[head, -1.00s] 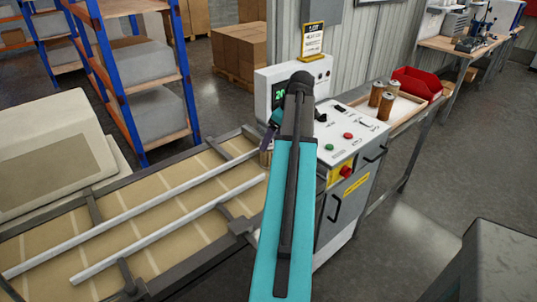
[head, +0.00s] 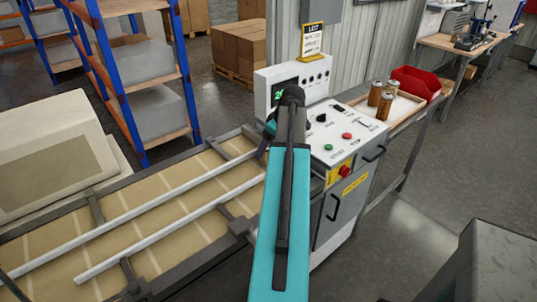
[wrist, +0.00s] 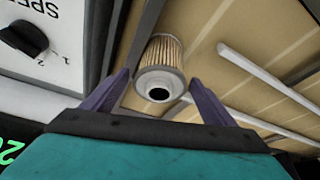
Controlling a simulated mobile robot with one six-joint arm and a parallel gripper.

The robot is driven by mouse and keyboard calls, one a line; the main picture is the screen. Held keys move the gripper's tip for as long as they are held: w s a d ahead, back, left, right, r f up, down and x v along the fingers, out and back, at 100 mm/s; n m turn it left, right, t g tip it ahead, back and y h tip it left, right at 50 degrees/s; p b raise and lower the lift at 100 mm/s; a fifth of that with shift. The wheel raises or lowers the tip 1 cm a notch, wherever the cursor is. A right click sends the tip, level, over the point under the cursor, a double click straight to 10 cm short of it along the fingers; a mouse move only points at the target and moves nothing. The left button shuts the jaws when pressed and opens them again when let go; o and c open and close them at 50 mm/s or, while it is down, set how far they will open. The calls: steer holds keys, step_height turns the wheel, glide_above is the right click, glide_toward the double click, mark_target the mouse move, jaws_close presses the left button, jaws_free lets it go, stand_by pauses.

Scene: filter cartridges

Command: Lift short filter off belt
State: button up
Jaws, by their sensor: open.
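In the wrist view a short filter (wrist: 160,62) with pleated tan sides and a pale end cap with a dark round hole is over the belt (wrist: 205,50). My gripper (wrist: 160,78) is open, with one purple finger on each side of the filter's near end. The filter appears between the fingertips, and I see no clear contact. In the head view my arm hides the filter and most of the gripper at the right end of the belt (head: 160,210).
Pale guide rails (head: 150,215) run along the belt. A control cabinet (head: 340,140) with buttons and knobs stands right beside my arm. Beyond it a wooden tray (head: 405,103) holds three filters (head: 375,93), next to a red bin (head: 415,82). A blue rack (head: 125,80) stands behind.

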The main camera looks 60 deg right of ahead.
steer(key=c, duration=1.2)
steer(key=shift+r, duration=0.15)
steer(key=shift+r+p, duration=2.8)
steer(key=shift+r, duration=2.1)
